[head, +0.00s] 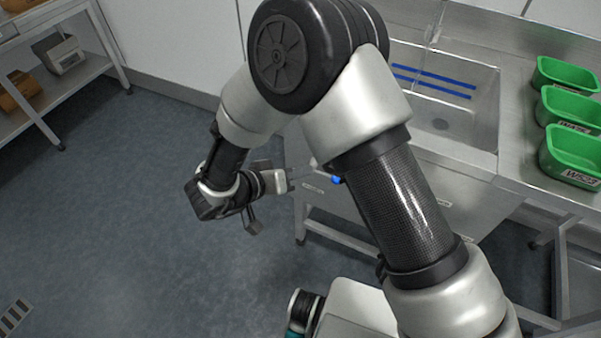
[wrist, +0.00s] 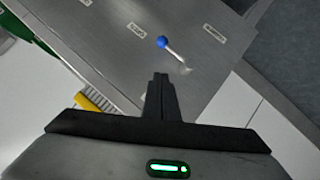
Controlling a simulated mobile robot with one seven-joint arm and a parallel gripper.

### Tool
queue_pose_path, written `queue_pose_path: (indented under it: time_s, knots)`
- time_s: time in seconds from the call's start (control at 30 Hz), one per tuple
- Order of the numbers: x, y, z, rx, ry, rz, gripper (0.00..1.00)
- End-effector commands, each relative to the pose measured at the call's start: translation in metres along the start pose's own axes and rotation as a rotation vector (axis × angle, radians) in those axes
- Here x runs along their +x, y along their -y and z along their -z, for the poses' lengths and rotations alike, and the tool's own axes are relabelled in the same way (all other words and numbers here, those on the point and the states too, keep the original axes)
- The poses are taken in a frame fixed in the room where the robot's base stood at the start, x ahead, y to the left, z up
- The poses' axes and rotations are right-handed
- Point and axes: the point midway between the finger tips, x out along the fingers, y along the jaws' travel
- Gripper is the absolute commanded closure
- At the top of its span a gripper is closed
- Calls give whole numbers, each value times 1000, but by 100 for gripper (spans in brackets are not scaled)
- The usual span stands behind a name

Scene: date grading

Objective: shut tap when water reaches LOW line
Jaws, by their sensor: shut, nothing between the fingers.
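The tap lever, a thin metal rod with a blue ball knob (wrist: 162,42), sticks out from the grey front panel (wrist: 105,22) of the sink unit. The blue knob also shows in the head view (head: 337,180), partly behind my arm. My gripper (wrist: 160,78) is shut and empty, its tips just short of the lever and apart from it. In the head view my gripper (head: 291,180) is left of the knob. The sink basin (head: 480,125) has two blue lines (head: 435,77) on its back wall. Their labels and the water level cannot be made out.
Several green tubs (head: 565,75) with labels stand on the steel counter right of the basin. A shelf rack (head: 75,85) with boxes stands at the far left. The floor (head: 110,220) left of my arm is clear. Pale labels (wrist: 136,30) mark the front panel.

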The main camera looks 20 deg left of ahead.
Motion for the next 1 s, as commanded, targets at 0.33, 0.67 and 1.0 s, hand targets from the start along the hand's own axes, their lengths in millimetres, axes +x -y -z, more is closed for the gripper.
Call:
queue_pose_path:
  time_s: [0.33, 0.67, 1.0]
  knots:
    - [73, 1, -10, -6, 1, -2, 100]
    - [92, 0, -28, -4, -2, 0, 100]
    - [92, 0, -29, -3, -2, 0, 100]
